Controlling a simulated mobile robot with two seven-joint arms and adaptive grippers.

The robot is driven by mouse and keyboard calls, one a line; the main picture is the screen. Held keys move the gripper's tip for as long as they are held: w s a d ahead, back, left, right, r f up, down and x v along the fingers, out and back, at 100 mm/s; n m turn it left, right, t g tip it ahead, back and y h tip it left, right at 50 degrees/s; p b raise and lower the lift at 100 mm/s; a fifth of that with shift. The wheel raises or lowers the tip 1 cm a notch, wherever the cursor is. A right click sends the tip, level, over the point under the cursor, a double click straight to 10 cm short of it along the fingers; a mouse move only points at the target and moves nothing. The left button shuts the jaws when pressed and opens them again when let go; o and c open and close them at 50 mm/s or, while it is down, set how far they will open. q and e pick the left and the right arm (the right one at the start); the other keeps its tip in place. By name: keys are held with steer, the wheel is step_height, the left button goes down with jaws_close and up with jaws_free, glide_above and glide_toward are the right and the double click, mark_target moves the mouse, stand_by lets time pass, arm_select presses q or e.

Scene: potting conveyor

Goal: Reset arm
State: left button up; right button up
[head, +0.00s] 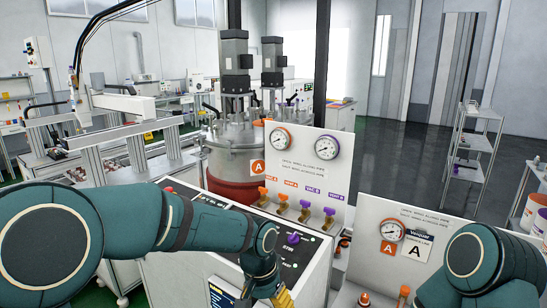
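My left arm reaches in from the left across the control console (205,265). Its wrist is bent down in front of the console's sloped panel. My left gripper (283,297) shows only in part at the bottom edge, with yellowish parts; its fingertips are cut off, so I cannot tell whether it is open or shut, or whether it touches anything. A purple knob (293,238) is on the panel just right of the wrist. Of my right arm only a rounded teal link shows at the lower right; its gripper is out of view.
Behind the panel stand a gauge board (308,160) with orange and purple valves (304,211) and a steel tank (235,160). A second gauge panel (385,235) is at the right. A wire-shelf cart (470,150) stands on open dark floor (400,145).

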arm_select(q)
step_height(320, 180, down, 12)
steer(key=a+n+h+b, duration=0.1)
steer(key=a+b, duration=0.1)
steer(key=s+a+f+n+t+b, duration=0.1)
steer(key=s+a+f+n+b, duration=0.1)
steer(key=s+f, duration=0.4)
steer(key=s+a+f+n+h+b, duration=0.1)
steer(key=s+a+f+n, duration=0.4)
steer(key=f, duration=0.9)
steer(key=shift+s+f+t+h+b, duration=0.35)
steer(key=shift+s+b, duration=0.3)
steer(key=shift+s, duration=0.4)
arm_select(e)
step_height(320, 180, down, 8)
steer(key=shift+w+a, duration=0.2)
steer(key=shift+w, duration=0.05)
arm_select(q)
steer(key=shift+o, duration=0.3)
